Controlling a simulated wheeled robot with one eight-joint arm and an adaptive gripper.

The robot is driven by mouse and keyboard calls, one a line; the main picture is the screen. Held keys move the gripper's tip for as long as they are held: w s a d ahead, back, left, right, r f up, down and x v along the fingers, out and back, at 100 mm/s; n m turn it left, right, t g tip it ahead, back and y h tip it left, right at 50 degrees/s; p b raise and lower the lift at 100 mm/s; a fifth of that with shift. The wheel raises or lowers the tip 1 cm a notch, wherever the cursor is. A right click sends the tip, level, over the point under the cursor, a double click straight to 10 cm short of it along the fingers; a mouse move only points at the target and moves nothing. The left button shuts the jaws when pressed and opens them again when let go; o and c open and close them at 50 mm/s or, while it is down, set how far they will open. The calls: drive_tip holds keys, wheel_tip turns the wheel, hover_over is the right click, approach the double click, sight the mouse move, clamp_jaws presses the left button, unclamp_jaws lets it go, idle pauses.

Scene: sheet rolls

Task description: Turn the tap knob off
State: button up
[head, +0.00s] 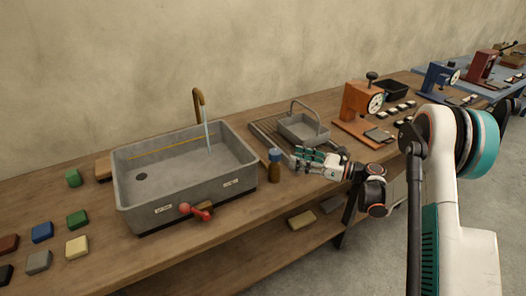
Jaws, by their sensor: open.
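A grey sink (120,192) stands on the wooden bench at the left. A brown curved tap (197,97) rises behind it, and a pale stream of water (207,135) falls from its spout into the basin. A red knob (194,213) with a lever-like shape sits at the sink's front wall, between two small labels. My gripper (297,159) is open and empty, to the right of the sink and well apart from the knob. It is close to a brown bottle with a blue cap (274,165); I cannot tell whether they touch.
A metal basket (303,128) on a rack stands behind my gripper. An orange dial press (360,103) is to its right. Several coloured blocks, one of them blue (42,232), lie left of the sink. A lower shelf (265,235) runs under the bench.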

sight(275, 155)
drive_tip(key=b+x, duration=0.3)
drive_tip(key=x, duration=1)
drive_tip(key=shift+b, duration=0.35)
drive_tip(key=shift+a, duration=0.1)
drive_tip(key=shift+f, duration=0.1)
drive_tip(key=c, duration=1)
drive_tip(key=shift+c, duration=0.3)
